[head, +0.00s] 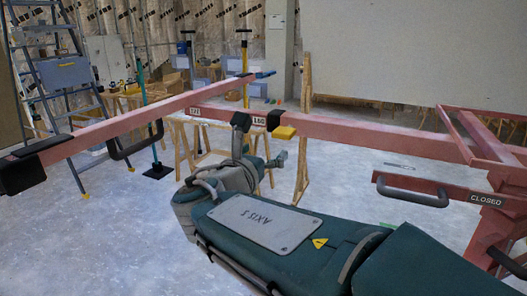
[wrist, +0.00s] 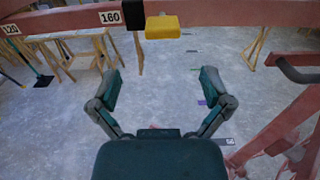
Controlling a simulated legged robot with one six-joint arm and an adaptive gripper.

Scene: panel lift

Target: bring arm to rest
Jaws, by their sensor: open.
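My gripper (wrist: 161,76) is open in the wrist view, its two green-grey fingers spread with only floor showing between them. In the head view my gripper (head: 262,141) is at the far end of my green arm, beside the red beam of the panel lift (head: 370,133). A yellow block (head: 284,132) with a black part sits on that beam; the yellow block (wrist: 162,27) also shows in the wrist view, ahead of the fingers and apart from them. The beam carries a "160" label.
A second red arm (head: 120,122) with black ends crosses the left. A grey handle (head: 425,193) and a "CLOSED" label are at the right. A ladder (head: 62,75) and wooden trestles (head: 188,145) stand behind. Pale floor (head: 110,235) is clear at lower left.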

